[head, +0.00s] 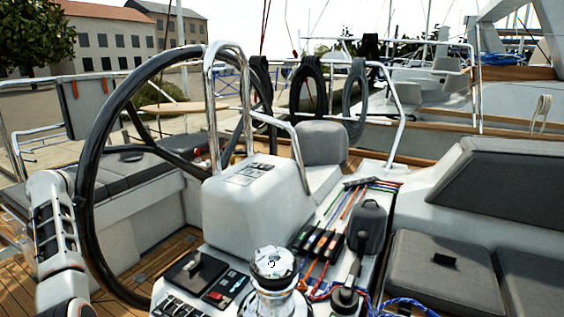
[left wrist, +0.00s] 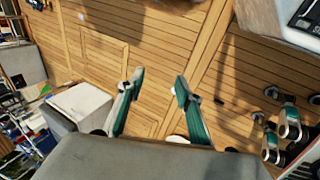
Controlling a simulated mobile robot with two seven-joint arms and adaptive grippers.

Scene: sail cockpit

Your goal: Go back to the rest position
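My left gripper (left wrist: 160,78) shows in the left wrist view with its two teal-lined fingers spread apart. Nothing is between them, and the planked wooden deck (left wrist: 105,45) lies beyond. In the head view a white link of my left arm stands at the left edge, by the steering wheel (head: 92,120); the left gripper itself is out of that picture. At the right edge of the left wrist view are dark and teal jointed parts (left wrist: 290,122) that look like my right gripper. I cannot make out its opening. No right arm shows in the head view.
The grey-white console (head: 240,205) stands behind the wheel, with a chrome winch (head: 272,265) in front. Coloured ropes (head: 352,200) and a row of clutches (head: 318,243) lie to its right. Grey cushions (head: 445,270) fill the right side. Deck at lower left is open.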

